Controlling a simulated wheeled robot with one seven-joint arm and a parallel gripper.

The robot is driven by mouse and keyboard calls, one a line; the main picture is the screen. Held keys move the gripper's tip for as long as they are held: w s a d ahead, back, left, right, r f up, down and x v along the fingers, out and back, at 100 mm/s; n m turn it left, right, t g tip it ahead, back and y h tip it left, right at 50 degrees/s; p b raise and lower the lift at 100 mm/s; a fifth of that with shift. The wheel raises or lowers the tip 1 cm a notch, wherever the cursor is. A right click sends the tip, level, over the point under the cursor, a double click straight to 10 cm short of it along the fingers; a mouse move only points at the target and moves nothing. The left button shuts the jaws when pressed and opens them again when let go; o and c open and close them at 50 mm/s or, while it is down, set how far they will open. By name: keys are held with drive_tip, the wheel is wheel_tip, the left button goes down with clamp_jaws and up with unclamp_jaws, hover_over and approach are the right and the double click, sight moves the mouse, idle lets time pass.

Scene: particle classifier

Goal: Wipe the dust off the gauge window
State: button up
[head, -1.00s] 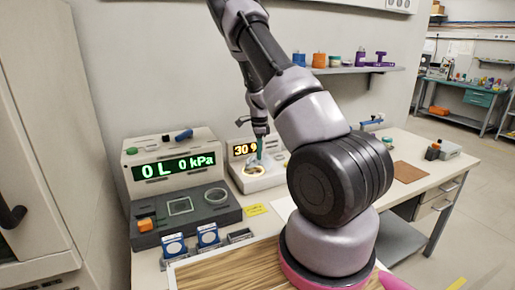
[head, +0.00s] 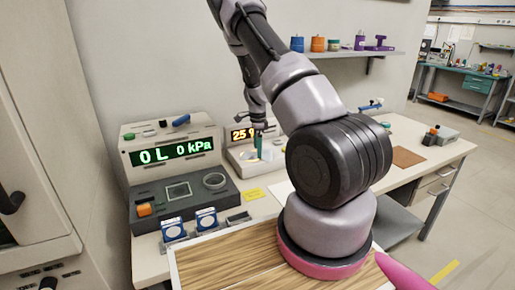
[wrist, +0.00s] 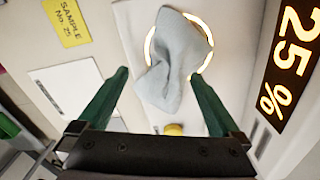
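My gripper (wrist: 160,76) has two dark green fingers standing well apart in the wrist view. A crumpled grey-blue cloth (wrist: 172,62) lies between and past the fingertips, with a gap beside the left finger; contact at the right tip is unclear. The cloth covers most of a round window with a lit ring (wrist: 148,47) on a white device. A display (wrist: 290,62) beside it reads 25 %. In the head view my gripper (head: 257,142) points down at this device, the cloth (head: 268,150) shows beside the fingers, and the window is hidden.
A grey instrument with a green kPa display (head: 171,151) stands left of the device. A yellow sample label (head: 251,194) lies in front. Two blue-and-white boxes (head: 206,219) stand nearer. A shelf (head: 340,53) hangs behind my arm.

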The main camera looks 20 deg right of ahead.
drive_tip(key=shift+f, duration=1.2)
drive_tip(key=shift+c, duration=0.2)
clamp_jaws()
drive_tip(key=shift+r, duration=0.2)
